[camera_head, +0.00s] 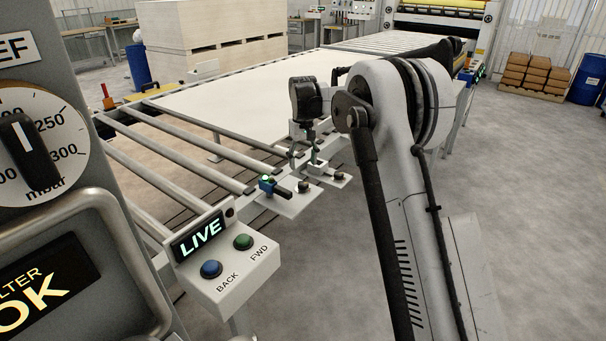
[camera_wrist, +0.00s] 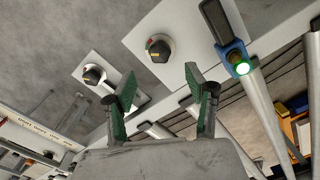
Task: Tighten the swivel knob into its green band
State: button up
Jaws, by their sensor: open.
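Several dark round knobs sit on pale plates along the conveyor's side. In the wrist view, one knob (camera_wrist: 158,47) has a pale pointer and red, yellow and green marks around its base. A second knob (camera_wrist: 93,74) is on a narrower plate at left, and a third (camera_wrist: 48,155) is farther down left. No readable label shows which is the swivel knob. In the head view, two knobs show (camera_head: 304,186) (camera_head: 339,176). My gripper (camera_wrist: 158,76) is open and empty, with green finger pads. In the head view, my gripper (camera_head: 305,158) points down above the plates, apart from the knobs.
A LIVE control box (camera_head: 221,262) with blue and green buttons stands nearer. Conveyor rollers (camera_head: 205,143) and a white board (camera_head: 240,100) lie behind.

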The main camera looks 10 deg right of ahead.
aim_at(303, 183)
notch_tip(303, 183, up, 4)
jog(key=shift+f, duration=0.2)
jog(key=shift+r, duration=0.1)
notch_tip(303, 183, down, 12)
jog(key=p, duration=0.6)
dwell(0.8)
